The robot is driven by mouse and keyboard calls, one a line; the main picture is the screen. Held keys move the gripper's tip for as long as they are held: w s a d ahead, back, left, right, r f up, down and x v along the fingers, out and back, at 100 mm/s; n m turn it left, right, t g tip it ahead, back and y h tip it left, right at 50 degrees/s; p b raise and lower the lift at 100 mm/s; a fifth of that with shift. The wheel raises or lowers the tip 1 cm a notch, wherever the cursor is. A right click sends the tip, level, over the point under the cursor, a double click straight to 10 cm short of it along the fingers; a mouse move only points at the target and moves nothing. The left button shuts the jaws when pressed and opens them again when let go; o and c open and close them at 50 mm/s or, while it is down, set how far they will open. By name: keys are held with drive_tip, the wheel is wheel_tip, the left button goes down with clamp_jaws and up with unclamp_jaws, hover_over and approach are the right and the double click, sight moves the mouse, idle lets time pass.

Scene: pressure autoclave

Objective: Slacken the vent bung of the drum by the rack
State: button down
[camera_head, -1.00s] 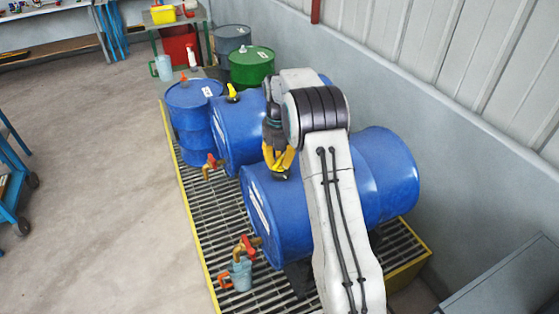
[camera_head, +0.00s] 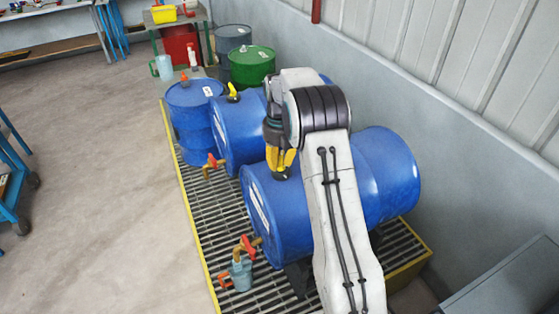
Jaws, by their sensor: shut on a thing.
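A large blue drum (camera_head: 282,226) lies on its side in front, over the grated platform, with a brass tap with a red handle (camera_head: 248,245) at its lower front. My gripper (camera_head: 281,172), with yellow fingers, points down at the top of this drum near its front end. It is shut on a small dark fitting at the drum's top, seemingly the vent bung, which the fingers mostly hide. A second lying blue drum (camera_head: 237,137) behind it has a yellow fitting (camera_head: 233,91) on top and its own red-handled tap (camera_head: 214,161).
An upright blue drum (camera_head: 190,120), a green drum (camera_head: 252,68) and a grey drum (camera_head: 231,35) stand farther back. A light-blue jug (camera_head: 241,272) is under the front tap. The grated platform (camera_head: 215,235) has yellow edges. A wall closes the right side; floor at left is clear.

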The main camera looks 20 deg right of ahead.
drive_tip(key=shift+f, duration=0.15)
drive_tip(key=c, duration=1)
unclamp_jaws()
drive_tip(key=shift+o, duration=0.2)
wheel_tip(320, 180, up, 12)
drive_tip(key=shift+a, duration=0.1)
